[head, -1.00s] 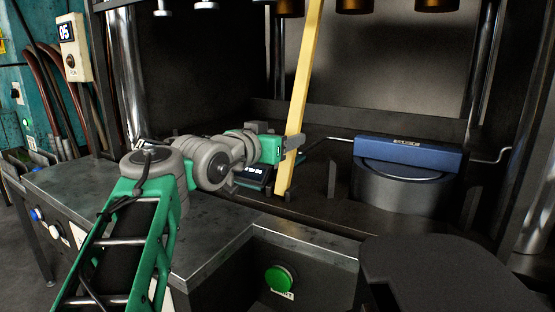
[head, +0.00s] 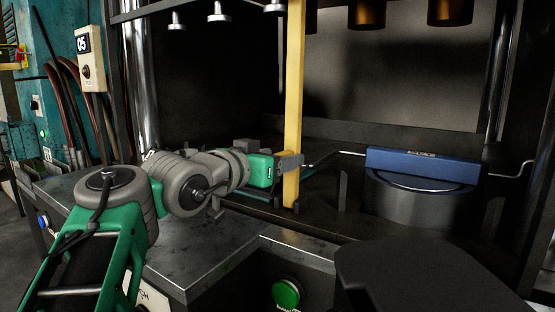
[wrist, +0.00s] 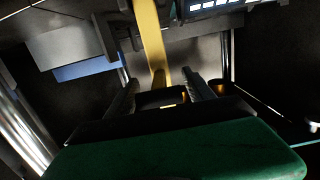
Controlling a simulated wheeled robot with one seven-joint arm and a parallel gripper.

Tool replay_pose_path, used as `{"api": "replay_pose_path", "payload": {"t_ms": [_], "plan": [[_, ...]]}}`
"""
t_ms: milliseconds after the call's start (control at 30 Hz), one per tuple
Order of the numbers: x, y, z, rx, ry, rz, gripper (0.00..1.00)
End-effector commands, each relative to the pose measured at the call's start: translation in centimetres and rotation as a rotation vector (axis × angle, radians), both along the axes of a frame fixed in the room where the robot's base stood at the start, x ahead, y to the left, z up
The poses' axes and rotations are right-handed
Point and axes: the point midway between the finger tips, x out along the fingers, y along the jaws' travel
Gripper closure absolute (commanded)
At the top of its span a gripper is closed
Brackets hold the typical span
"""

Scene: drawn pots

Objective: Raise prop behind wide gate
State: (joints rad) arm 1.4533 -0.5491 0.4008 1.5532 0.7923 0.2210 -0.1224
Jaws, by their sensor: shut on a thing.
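The prop is a long yellow bar (head: 293,95) that stands upright inside the machine in the head view. Its top runs out of the picture, and its lower end is near the machine's bed. My gripper (head: 289,163) is shut on the bar's lower part, coming from the left. In the wrist view the bar (wrist: 153,45) rises between the two fingers (wrist: 160,88). Whether the bar's foot touches the bed cannot be told. No part is clearly marked as the wide gate; short dark upright posts (head: 342,190) stand on the bed just right of the bar.
A blue block (head: 420,164) with bent side handles sits on a round dark drum (head: 420,200) to the right. Brass cylinders (head: 367,14) hang above. A steel bench (head: 200,255) and a green button (head: 286,293) are in front. A chrome column (head: 142,75) stands left.

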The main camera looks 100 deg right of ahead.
Motion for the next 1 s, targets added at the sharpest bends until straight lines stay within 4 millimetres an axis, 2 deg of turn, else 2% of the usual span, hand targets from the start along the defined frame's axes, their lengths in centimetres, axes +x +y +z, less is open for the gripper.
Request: {"api": "replay_pose_path", "payload": {"t_ms": [33, 567, 600, 767, 1000], "plan": [[0.1, 0.39, 1.45, -0.028, 0.002, 0.004, 1.0], [0.19, 0.35, 1.45, -0.029, 0.002, 0.007, 1.0], [0.19, 0.34, 1.47, -0.029, 0.003, 0.007, 0.35], [0.06, 0.23, 0.99, -0.02, 0.002, 0.003, 0.22], [-0.03, 0.2, 0.62, -0.012, 0.0, 0.0, 0.22]]}}
